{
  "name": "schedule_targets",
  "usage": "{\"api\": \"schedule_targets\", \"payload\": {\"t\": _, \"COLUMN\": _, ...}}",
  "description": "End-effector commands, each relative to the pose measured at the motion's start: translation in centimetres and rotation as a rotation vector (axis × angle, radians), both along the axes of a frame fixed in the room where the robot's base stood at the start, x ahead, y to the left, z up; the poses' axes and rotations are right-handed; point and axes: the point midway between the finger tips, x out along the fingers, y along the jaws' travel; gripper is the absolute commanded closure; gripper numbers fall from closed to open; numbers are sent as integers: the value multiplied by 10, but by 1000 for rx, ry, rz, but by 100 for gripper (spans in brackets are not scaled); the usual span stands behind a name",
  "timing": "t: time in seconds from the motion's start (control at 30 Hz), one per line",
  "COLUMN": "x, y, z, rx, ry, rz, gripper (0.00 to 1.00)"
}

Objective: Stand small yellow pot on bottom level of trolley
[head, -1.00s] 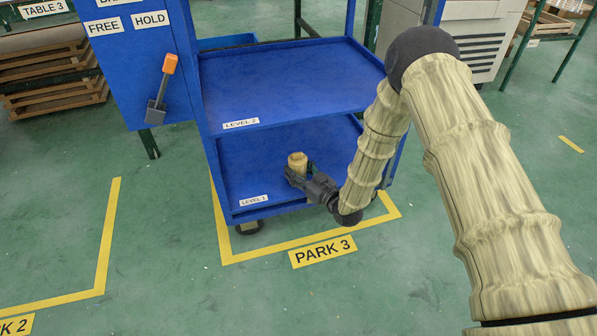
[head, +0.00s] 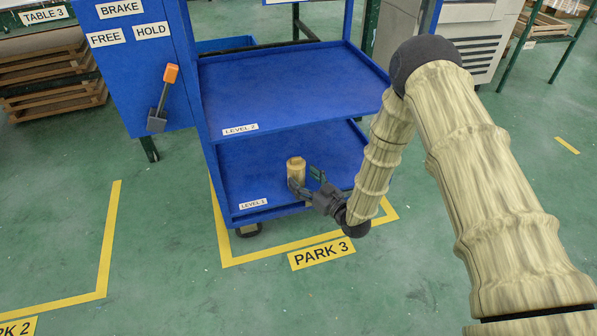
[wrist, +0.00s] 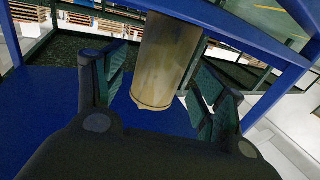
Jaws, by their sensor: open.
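The small yellow pot (head: 296,168) stands upright on the bottom level of the blue trolley, the shelf labelled LEVEL 1 (head: 235,180). In the wrist view the pot (wrist: 166,62) shows between the two spread fingers, with a gap on each side. My gripper (head: 307,182) is open at the front of the bottom shelf, just to the right of and in front of the pot. A finger hides part of the pot's lower side in the head view.
The upper shelf, LEVEL 2 (head: 290,85), is empty and hangs above the bottom one. A brake lever (head: 163,95) is on the blue panel at left. A yellow floor outline (head: 250,259) marks PARK 3. The bottom shelf is otherwise clear.

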Motion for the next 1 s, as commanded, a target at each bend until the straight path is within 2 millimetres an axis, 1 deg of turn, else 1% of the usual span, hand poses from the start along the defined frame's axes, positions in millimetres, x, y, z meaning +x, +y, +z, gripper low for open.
{"api": "schedule_targets", "payload": {"t": 0.03, "x": -8, "y": -6, "z": 4, "rx": 1, "ry": 3, "rz": -1, "gripper": 30}}
{"api": "schedule_targets", "payload": {"t": 0.2, "x": -31, "y": -27, "z": 4, "rx": 0, "ry": 3, "rz": -1, "gripper": 30}}
{"api": "schedule_targets", "payload": {"t": 0.4, "x": -53, "y": -44, "z": 2, "rx": 2, "ry": 3, "rz": 0, "gripper": 30}}
{"api": "schedule_targets", "payload": {"t": 0.6, "x": -62, "y": -53, "z": 1, "rx": 1, "ry": 1, "rz": -1, "gripper": 30}}
{"api": "schedule_targets", "payload": {"t": 0.83, "x": -64, "y": -54, "z": -1, "rx": -2, "ry": 5, "rz": -2, "gripper": 30}}
{"api": "schedule_targets", "payload": {"t": 0.87, "x": -65, "y": -55, "z": -3, "rx": -5, "ry": 14, "rz": -5, "gripper": 30}}
{"api": "schedule_targets", "payload": {"t": 0.93, "x": -73, "y": -59, "z": -13, "rx": -26, "ry": 62, "rz": -24, "gripper": 30}}
{"api": "schedule_targets", "payload": {"t": 0.97, "x": -78, "y": -62, "z": -20, "rx": -41, "ry": 94, "rz": -37, "gripper": 30}}
{"api": "schedule_targets", "payload": {"t": 1.0, "x": -87, "y": -67, "z": -32, "rx": -65, "ry": 153, "rz": -60, "gripper": 30}}
